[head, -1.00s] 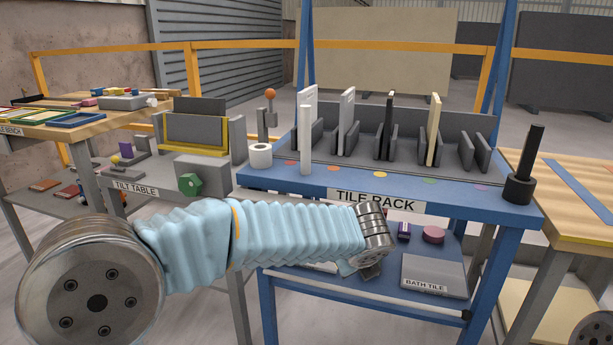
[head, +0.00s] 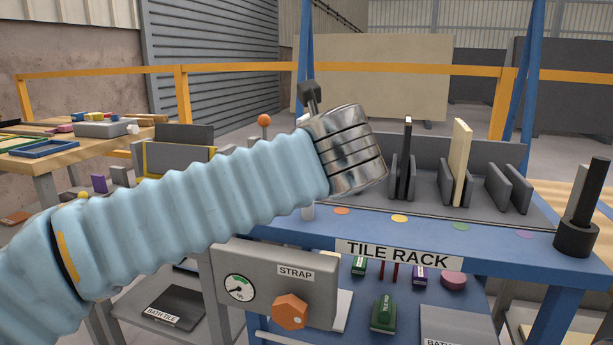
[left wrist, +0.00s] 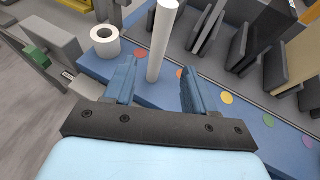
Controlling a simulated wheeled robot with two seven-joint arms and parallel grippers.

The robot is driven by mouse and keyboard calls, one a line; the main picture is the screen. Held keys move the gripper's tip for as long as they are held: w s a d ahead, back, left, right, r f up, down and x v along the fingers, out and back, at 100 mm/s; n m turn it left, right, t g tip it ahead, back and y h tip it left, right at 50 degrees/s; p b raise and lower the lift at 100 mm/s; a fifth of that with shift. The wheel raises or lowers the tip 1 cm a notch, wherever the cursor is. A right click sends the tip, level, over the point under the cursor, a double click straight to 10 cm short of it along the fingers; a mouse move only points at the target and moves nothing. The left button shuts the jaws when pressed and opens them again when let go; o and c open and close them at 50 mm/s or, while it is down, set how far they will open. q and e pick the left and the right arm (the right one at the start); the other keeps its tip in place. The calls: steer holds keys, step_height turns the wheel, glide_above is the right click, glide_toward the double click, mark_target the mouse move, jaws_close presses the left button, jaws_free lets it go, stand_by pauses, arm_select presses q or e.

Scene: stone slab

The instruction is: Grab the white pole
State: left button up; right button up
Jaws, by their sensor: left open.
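The white pole (left wrist: 163,40) stands upright on the blue tile rack, seen in the left wrist view. No contact shows. My right gripper is not in view.
A white roll (left wrist: 104,42) stands left of the pole on the rack's edge. Grey slots with a dark tile (head: 406,160) and a cream tile (head: 461,162) stand to the right. A black post (head: 582,205) stands at the rack's right end. Coloured dots mark the front strip.

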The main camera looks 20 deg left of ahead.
arm_select(q)
steer(key=x, duration=1.2)
steer(key=shift+a+b, duration=0.1)
steer(key=shift+b, duration=0.25)
jaws_close()
